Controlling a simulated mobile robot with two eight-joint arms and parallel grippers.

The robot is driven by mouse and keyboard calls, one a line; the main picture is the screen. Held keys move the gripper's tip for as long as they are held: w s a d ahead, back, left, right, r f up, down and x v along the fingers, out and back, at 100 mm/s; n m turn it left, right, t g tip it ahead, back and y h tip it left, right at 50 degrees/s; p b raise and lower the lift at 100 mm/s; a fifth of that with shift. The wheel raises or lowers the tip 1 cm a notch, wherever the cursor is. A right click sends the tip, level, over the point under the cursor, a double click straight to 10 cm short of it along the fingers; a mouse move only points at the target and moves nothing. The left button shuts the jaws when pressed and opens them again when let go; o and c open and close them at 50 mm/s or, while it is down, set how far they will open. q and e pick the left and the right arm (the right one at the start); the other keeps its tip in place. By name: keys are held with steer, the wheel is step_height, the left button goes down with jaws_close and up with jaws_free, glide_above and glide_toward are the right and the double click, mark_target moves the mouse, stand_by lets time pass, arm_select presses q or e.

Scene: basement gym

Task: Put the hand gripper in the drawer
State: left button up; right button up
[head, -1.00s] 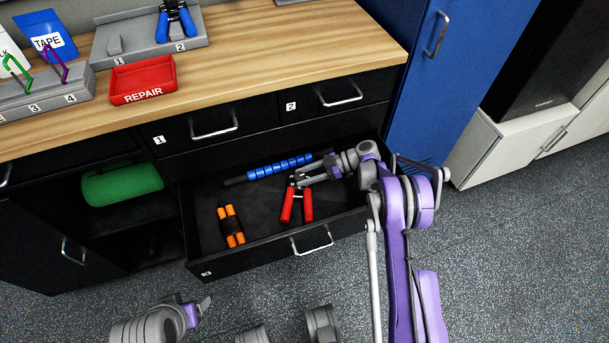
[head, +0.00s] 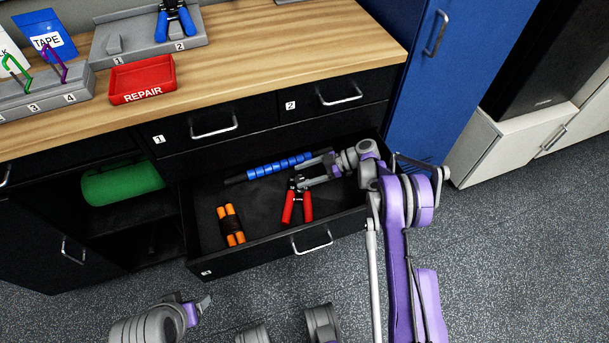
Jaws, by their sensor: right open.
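A hand gripper with red handles (head: 297,207) and a dark top lies in the open bottom drawer (head: 262,252), its handles toward the drawer front. My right gripper (head: 308,172) is open over the right part of the drawer. Its fingers are at the top end of the hand gripper; I cannot tell whether one still touches it. My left gripper (head: 206,303) is low in the picture, in front of the cabinet and away from the drawer. Its jaw state is unclear.
The drawer also holds a blue ribbed bar (head: 280,166) and an orange-and-black item (head: 231,225). The wooden counter (head: 250,60) carries a red REPAIR tray (head: 142,80) and a grey stand (head: 120,40) with a blue-handled tool (head: 176,20). A green roll (head: 122,183) lies in the left cubby.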

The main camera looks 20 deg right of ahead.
steer(key=v, duration=0.6)
steer(key=s+a+r+m+h, duration=0.35)
steer(key=s+r, duration=0.25)
steer(key=r, duration=0.2)
steer(key=s+a+r+m+h, duration=0.3)
steer(key=s+a+r+m, duration=0.15)
steer(key=r, duration=0.25)
arm_select(q)
steer(key=shift+r+p, duration=0.3)
steer(key=shift+r, duration=0.35)
arm_select(e)
steer(key=s+d+r+m+t+h, duration=0.1)
steer(key=s+m+h, duration=0.6)
steer(key=s, duration=1.6)
steer(key=shift+s+d+m+t, duration=0.35)
steer(key=shift+s+m+t, duration=0.05)
steer(key=shift+t, duration=0.1)
steer(key=shift+r, duration=0.15)
